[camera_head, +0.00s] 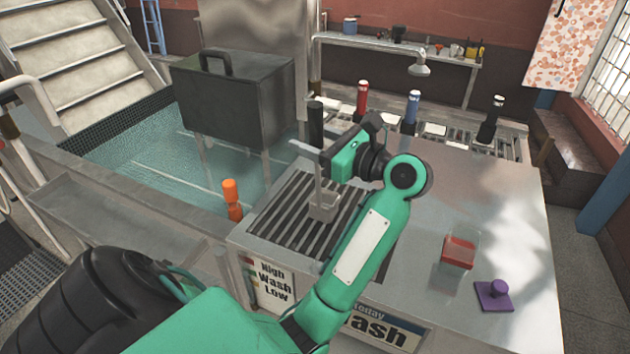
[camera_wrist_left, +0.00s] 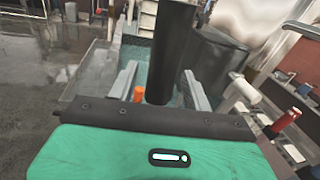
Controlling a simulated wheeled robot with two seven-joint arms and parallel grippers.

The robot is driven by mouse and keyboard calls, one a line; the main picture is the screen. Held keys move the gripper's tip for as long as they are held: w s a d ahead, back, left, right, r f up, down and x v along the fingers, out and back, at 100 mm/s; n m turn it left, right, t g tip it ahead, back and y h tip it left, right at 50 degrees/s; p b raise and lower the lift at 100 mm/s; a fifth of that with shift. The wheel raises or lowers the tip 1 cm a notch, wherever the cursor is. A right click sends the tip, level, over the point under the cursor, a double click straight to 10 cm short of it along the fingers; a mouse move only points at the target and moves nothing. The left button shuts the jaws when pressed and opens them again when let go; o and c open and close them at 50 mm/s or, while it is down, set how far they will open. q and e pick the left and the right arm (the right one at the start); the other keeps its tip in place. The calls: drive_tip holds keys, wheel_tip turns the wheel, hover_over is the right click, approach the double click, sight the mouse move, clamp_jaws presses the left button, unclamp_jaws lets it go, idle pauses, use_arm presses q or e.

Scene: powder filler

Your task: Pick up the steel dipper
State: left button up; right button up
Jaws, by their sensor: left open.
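The steel dipper (camera_head: 324,207) stands on the slatted grate, its square cup low and a thin shaft rising from it. A black upright cylinder (camera_head: 315,122) above the shaft looks like its grip. My left gripper (camera_head: 306,150) is at the height where shaft and black part meet, and hides that join. In the left wrist view the black cylinder (camera_wrist_left: 170,50) shows large between the two spread fingers of my left gripper (camera_wrist_left: 158,85). My right gripper is out of view.
The slatted grate (camera_head: 284,232) lies in a steel counter. A dark lidded box (camera_head: 225,110) and an orange bottle (camera_head: 231,197) are left. A red block (camera_head: 459,252) and purple item (camera_head: 494,294) lie right.

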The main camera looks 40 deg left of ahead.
use_arm(q)
drive_tip(key=shift+d, duration=0.35)
drive_tip(key=shift+c, duration=0.9)
drive_tip(key=shift+d+r, duration=0.1)
drive_tip(key=shift+d, duration=0.05)
drive_tip(key=c, duration=0.9)
drive_tip(key=shift+o, duration=0.2)
